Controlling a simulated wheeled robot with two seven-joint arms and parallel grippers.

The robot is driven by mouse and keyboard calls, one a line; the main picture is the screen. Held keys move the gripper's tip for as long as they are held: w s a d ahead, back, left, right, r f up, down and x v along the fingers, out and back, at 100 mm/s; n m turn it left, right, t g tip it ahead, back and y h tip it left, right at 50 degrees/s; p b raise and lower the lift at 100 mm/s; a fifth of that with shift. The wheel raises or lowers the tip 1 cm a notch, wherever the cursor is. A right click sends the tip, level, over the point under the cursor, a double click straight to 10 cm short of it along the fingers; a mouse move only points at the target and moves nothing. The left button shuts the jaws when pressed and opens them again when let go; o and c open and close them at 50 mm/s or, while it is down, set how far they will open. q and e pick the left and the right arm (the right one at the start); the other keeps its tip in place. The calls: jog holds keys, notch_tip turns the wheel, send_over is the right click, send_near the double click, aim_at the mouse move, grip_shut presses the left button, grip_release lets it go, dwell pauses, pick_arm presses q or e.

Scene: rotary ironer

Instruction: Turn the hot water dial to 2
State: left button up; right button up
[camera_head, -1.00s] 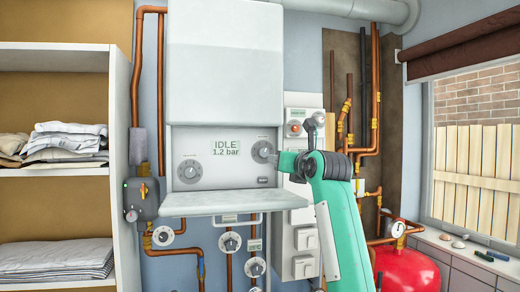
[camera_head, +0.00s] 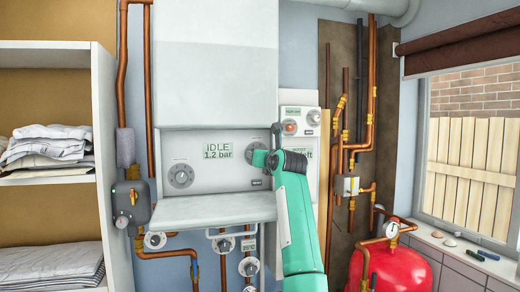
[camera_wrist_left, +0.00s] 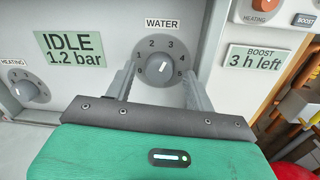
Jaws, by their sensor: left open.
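In the head view the left gripper (camera_head: 262,158) is in front of the panel and covers most of the dial. The display (camera_head: 217,150) reads IDLE 1.2 bar. My right gripper is not in view.
A heating dial (camera_head: 181,175) is left of the display. A fold-down shelf (camera_head: 215,209) juts out below the panel. Right of it are another heating knob (camera_head: 290,127) and a BOOST 3 h left display (camera_wrist_left: 255,60). Copper pipes and a red tank (camera_head: 392,270) are at right.

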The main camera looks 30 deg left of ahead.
pick_arm(q)
jog(key=shift+w+a, duration=0.45)
jog(key=shift+a, duration=0.1)
jog(key=shift+d, duration=0.1)
jog(key=c, duration=1)
jog(key=shift+s+r+n+h+b, duration=0.1)
jog(key=shift+n+h+b, duration=0.2)
jog(key=shift+n+b, duration=3.2)
jog(key=shift+n+p, duration=0.75)
jog(key=shift+n, duration=0.15)
